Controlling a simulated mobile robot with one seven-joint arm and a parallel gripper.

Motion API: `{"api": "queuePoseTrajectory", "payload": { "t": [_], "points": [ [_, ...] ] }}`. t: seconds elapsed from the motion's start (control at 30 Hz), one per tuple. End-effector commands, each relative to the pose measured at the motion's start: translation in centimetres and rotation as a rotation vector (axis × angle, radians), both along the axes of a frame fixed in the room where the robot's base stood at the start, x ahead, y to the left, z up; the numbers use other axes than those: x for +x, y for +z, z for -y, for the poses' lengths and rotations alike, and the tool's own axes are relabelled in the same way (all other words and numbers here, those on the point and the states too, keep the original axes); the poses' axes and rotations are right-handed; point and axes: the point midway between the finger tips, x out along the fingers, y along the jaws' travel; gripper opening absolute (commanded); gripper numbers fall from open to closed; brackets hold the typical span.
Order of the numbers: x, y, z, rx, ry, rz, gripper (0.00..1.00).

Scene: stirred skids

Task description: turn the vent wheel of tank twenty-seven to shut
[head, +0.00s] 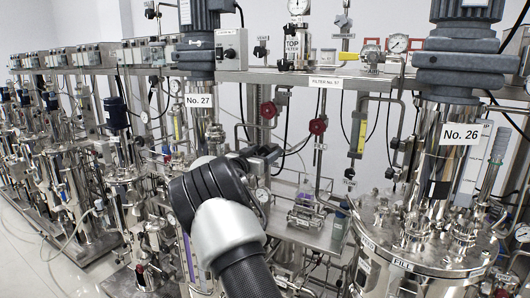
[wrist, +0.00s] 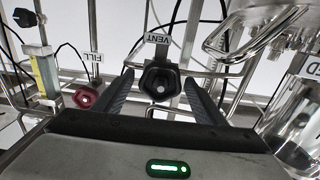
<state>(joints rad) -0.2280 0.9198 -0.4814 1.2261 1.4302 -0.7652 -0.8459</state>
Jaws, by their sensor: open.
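In the wrist view a dark, lobed vent wheel (wrist: 160,84) with a pale centre sits straight ahead, beside an upside-down VENT label (wrist: 157,39). My gripper (wrist: 159,79) is open, with one dark finger on each side of the wheel. A narrow gap shows on the left side; contact on the right side is hard to tell. In the head view the No. 27 sign (head: 199,101) hangs on tank twenty-seven's column, behind my arm. My arm hides much of that tank, and I cannot make out the gripper or the dark wheel there.
A red wheel (wrist: 87,97) by a FILL label (wrist: 97,58) is left of my gripper in the wrist view. Steel pipework (wrist: 262,30) crowds the right. In the head view, tank No. 26 (head: 425,240) stands at right, with red wheels (head: 318,126) on the piping between.

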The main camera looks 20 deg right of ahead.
Motion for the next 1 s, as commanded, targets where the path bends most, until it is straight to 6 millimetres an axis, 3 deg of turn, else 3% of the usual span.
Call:
{"api": "queuePoseTrajectory", "payload": {
  "t": [0.13,0.3,0.4,0.77,1.0],
  "points": [
    [-0.01,-0.02,0.0,0.0,0.0,0.0,0.65],
    [-0.02,-0.02,-0.01,0.0,0.0,0.0,0.36],
    [-0.03,-0.02,-0.02,0.0,0.0,0.0,0.24],
    [-0.09,-0.19,0.1,0.041,-0.001,0.053,0.24],
    [-0.21,-0.37,0.18,0.145,-0.002,0.186,0.24]
  ]
}}
